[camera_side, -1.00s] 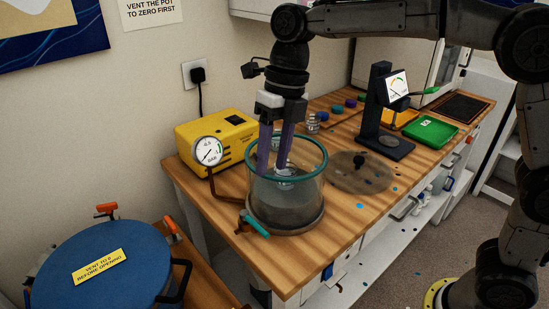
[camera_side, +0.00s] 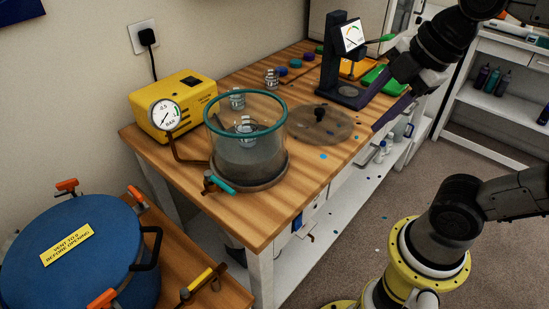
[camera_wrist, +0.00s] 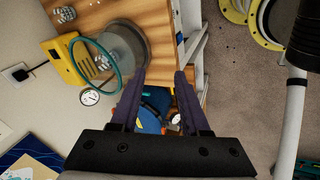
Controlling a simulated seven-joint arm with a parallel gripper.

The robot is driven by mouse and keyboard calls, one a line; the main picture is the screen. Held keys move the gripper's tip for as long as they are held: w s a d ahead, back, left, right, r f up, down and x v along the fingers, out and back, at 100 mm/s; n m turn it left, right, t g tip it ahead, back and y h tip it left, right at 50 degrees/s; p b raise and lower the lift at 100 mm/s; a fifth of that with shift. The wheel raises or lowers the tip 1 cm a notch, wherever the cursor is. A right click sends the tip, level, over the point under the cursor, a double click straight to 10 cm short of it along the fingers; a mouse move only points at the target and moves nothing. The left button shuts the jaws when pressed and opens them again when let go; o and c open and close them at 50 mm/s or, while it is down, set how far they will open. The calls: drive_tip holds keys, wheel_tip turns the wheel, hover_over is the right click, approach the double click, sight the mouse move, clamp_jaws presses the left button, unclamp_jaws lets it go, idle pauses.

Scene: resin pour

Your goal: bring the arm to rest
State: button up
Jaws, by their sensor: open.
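My gripper (camera_side: 383,118) is at the right front edge of the bench in the side view, clear of the vacuum chamber. Its purple fingers overlap the bench edge there. In the wrist view my gripper (camera_wrist: 160,80) has its two fingers apart with nothing between them. The glass chamber (camera_side: 225,145) with a teal rim stands open on the wooden bench (camera_side: 305,185). A small clear jar (camera_side: 246,128) sits inside it. The chamber also shows in the wrist view (camera_wrist: 122,42). Its round clear lid (camera_side: 320,125) lies flat on the bench to the right.
A yellow pump (camera_side: 180,98) with a gauge (camera_side: 165,114) stands left of the chamber. A blue pressure pot (camera_side: 95,270) with orange clamps is front left. A black stand with a dial (camera_side: 345,60) and a green tray (camera_side: 377,76) are at the back. The floor at right is open.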

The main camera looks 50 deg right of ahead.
wheel_tip(320, 180, down, 6)
drive_tip(key=s+d+m, duration=0.1)
drive_tip(key=s+m, duration=0.1)
drive_tip(key=m, duration=1.2)
drive_tip(key=shift+s+d+r+m+h, duration=0.25)
drive_tip(key=shift+s+m+h, duration=0.15)
